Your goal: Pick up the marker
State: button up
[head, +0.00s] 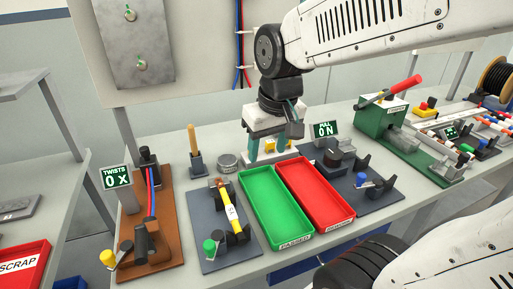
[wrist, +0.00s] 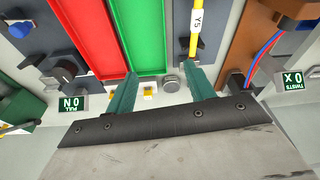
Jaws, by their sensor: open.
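No loose pen-like marker can be made out for certain. A white sleeve marked Y5 (head: 231,212) sits around a yellow wire on a grey-blue fixture; it also shows upright in the wrist view (wrist: 196,20). A small white and yellow piece (wrist: 148,92) lies on the bench between my fingers in the wrist view; I cannot tell if it is a marker. My gripper (head: 274,147) hangs over the back of the bench, behind the trays, with its teal fingers apart and nothing held. Its fingers also show in the wrist view (wrist: 162,76).
A green tray (head: 262,182) and a red tray (head: 334,203) lie side by side in front of my gripper. A round grey tin (head: 228,162) and a wooden-handled tool (head: 196,164) stand left. A twist fixture (head: 168,222) and a pull fixture (head: 372,186) flank them.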

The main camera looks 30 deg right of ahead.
jog(key=w+d+f+m+t, duration=0.1)
jog(key=w+d+f, duration=0.4)
jog(key=w, duration=0.5)
jog(key=w+d+f+t, duration=0.1)
jog(key=w+d+f, duration=0.3)
jog(key=w, duration=0.5)
jog(key=shift+h, duration=0.5)
jog(key=x, duration=0.9)
jog(key=shift+w+d+f, duration=0.1)
jog(key=shift+w+d, duration=0.25)
jog(key=shift+w, duration=0.1)
jog(key=c, duration=1)
jog(key=shift+c, duration=0.2)
